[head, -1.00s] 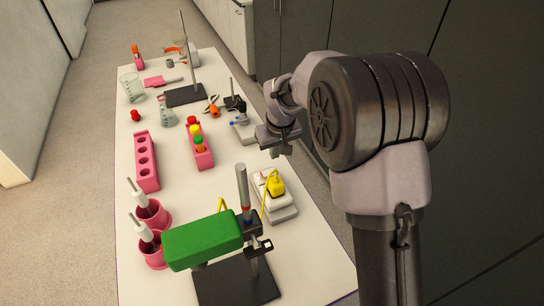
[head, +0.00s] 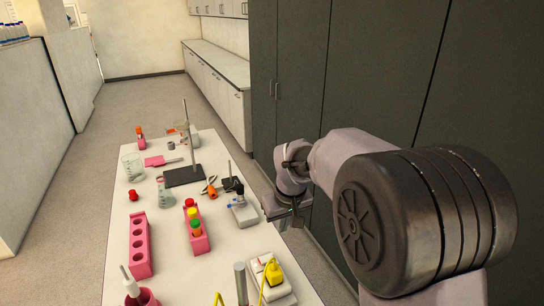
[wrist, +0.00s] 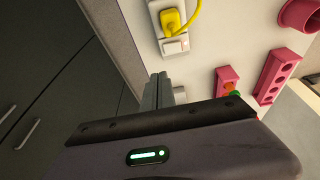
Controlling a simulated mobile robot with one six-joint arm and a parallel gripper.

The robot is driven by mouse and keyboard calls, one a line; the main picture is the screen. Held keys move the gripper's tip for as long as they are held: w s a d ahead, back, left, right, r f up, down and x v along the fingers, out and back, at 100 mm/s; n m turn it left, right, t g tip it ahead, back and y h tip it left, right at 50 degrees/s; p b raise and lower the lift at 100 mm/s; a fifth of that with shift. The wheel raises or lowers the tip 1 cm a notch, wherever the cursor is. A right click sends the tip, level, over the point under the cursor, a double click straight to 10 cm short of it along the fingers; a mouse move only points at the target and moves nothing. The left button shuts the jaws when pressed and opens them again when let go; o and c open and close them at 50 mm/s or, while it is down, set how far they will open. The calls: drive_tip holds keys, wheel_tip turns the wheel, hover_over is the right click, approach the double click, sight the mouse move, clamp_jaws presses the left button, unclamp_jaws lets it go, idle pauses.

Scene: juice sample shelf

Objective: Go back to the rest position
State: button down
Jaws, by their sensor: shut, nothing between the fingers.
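My gripper (head: 287,222) shows in the head view beside the right edge of the white table, small and partly hidden by my own wrist. In the wrist view my gripper (wrist: 158,90) has its fingers together, with nothing held. Below it in the wrist view are the table's edge and the grey cabinet front. A pink rack with red, yellow and green capped tubes (head: 197,230) stands on the table, left of my gripper and apart from it. An empty-looking pink rack (head: 140,250) stands further left.
A white device with a yellow plug (head: 270,280) is at the near right of the table. A stand with an upright rod (head: 185,176), a beaker (head: 133,168) and a flask (head: 165,193) stand farther back. Dark cabinets (head: 370,80) line the right side. Floor is open at left.

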drive_tip(key=s+d+r+m+t+b, duration=0.1)
drive_tip(key=s+d+r+m+b, duration=0.2)
drive_tip(key=s, duration=0.8)
drive_tip(key=s+d+m+t+b, duration=0.1)
drive_tip(key=s+d+m+b, duration=0.3)
drive_tip(key=s, duration=0.7)
drive_tip(key=s+a+f+m+y+b, duration=0.1)
drive_tip(key=s+f+b, duration=0.2)
drive_tip(key=s, duration=0.5)
drive_tip(key=shift+s+f+m, duration=0.2)
drive_tip(key=shift+f+m, duration=0.1)
drive_tip(key=shift+f, duration=0.15)
